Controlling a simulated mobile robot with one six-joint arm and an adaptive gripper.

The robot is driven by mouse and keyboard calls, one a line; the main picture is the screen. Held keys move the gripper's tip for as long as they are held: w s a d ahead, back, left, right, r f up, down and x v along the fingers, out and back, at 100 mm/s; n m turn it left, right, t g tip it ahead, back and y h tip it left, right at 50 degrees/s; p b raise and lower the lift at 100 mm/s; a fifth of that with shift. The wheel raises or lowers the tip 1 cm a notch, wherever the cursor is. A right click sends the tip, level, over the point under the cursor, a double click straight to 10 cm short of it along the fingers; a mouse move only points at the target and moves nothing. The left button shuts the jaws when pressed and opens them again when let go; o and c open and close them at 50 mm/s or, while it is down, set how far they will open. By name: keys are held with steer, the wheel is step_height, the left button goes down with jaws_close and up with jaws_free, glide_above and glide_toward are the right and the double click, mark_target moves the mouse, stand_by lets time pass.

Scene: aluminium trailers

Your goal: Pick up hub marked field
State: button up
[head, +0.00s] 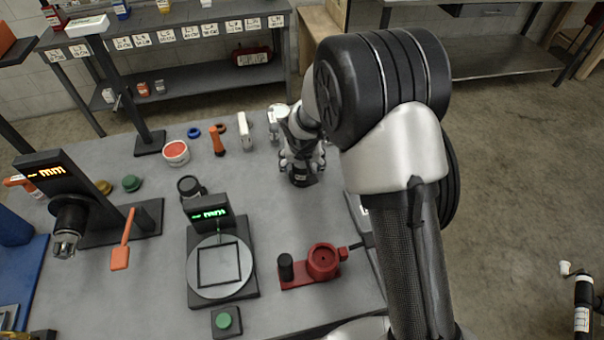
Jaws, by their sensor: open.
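My gripper (302,166) points down over the right part of the grey bench (165,275), with its fingers open. A small dark piece (303,181) shows right below the fingertips; I cannot tell whether it is a hub or touches them. No marking reading "field" is legible anywhere, so I cannot tell which thing is the hub. A white round-ended part (274,113) stands just behind my gripper, partly hidden by it.
A round plate device with a green display (209,214) stands front centre. A red fixture (322,262) is to its right. A red-white tub (176,152), an orange tool (216,140) and a white upright piece (244,130) stand at the back. A dark press (68,215) is left.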

steer(key=shift+r, duration=0.15)
jaws_close()
stand_by(0.8)
